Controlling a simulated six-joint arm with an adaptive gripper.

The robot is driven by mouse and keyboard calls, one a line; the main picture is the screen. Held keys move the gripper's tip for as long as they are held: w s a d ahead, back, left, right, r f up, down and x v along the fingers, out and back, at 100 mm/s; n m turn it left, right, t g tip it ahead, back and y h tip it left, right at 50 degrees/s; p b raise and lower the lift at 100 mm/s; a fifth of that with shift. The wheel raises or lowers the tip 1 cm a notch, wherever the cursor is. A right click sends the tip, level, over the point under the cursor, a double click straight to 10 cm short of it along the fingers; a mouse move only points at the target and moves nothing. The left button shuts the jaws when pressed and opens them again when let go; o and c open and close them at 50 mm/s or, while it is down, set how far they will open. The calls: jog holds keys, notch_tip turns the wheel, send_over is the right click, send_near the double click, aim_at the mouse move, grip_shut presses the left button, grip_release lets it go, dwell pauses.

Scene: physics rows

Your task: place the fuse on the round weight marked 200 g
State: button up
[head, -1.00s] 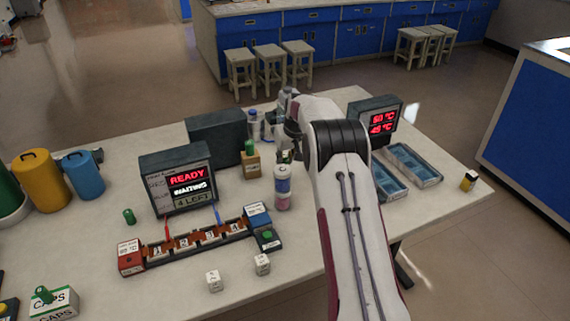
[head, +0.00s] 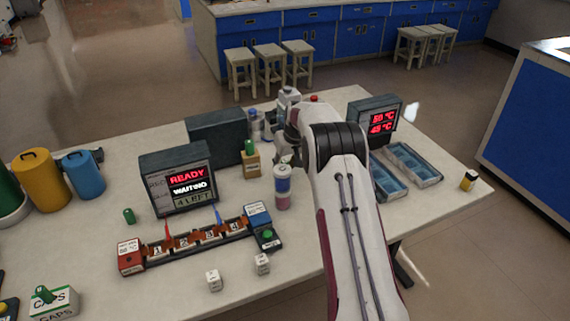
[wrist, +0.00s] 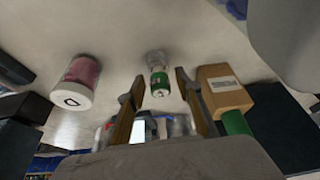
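My gripper (wrist: 155,86) is open, with its two brown fingers apart in the wrist view. A small cylinder with a green band and a pale, silvery end (wrist: 158,82) shows between the fingertips, with a gap on each side. It may be the fuse, but I cannot tell for sure. In the head view my gripper (head: 284,157) is low over the table, behind the pink-and-white jar, and my arm hides part of the area. I cannot make out a round weight marked 200 g in either view.
A lidded pink jar (wrist: 78,82) stands left of the fingers. A labelled wooden block (wrist: 224,90) with a green piece is close on the right. A READY display (head: 180,180), numbered rack (head: 190,242) and blue trays (head: 413,164) also occupy the table.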

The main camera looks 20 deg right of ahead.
jog(key=shift+r, duration=0.2)
jog(key=shift+s+r, duration=0.1)
jog(key=shift+r, duration=0.25)
jog(key=v, duration=1.1)
jog(key=shift+s+r, duration=0.1)
dwell(0.5)
